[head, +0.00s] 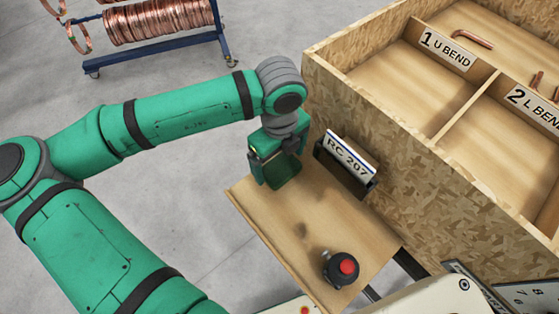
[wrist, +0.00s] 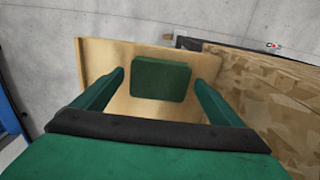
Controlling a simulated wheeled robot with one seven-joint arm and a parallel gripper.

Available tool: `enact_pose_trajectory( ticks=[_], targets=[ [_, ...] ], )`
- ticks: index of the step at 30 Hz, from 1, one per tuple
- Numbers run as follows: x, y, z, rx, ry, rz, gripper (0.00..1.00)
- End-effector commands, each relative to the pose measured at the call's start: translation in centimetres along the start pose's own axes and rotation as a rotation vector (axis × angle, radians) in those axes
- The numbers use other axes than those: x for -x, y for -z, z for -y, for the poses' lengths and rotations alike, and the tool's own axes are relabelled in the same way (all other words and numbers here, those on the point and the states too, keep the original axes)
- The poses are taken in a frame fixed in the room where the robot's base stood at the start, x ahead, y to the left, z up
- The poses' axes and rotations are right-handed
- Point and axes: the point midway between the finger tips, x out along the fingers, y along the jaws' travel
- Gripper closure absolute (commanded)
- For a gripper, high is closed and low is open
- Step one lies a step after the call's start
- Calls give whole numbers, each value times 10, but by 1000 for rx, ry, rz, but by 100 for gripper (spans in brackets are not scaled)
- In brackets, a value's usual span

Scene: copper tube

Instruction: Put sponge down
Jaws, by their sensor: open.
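The sponge is a dark green rounded block. In the wrist view the sponge (wrist: 161,80) lies against the wooden shelf, between my two fingers and a little beyond their tips, with bare wood showing on both sides of it. My gripper (head: 275,170) is open over the left end of the small shelf in the head view, pointing down. The sponge (head: 284,174) shows there as a dark green patch, partly hidden by my gripper and hard to tell from the fingers.
The wooden shelf (head: 310,225) carries a red-topped button (head: 346,267) toward its front. A holder with an "RC 207" card (head: 348,156) stands at the box wall. The chipboard box (head: 400,140) rises to the right. A copper coil rack (head: 155,45) stands behind.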

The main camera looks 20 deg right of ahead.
Motion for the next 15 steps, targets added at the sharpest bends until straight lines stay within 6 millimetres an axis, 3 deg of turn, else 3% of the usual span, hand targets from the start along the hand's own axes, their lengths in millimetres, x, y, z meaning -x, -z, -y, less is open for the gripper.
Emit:
enact_pose_trajectory(
  ticks=[15],
  targets=[
    [94, 0, 1, 0, 2, 1, 8]
  ],
)
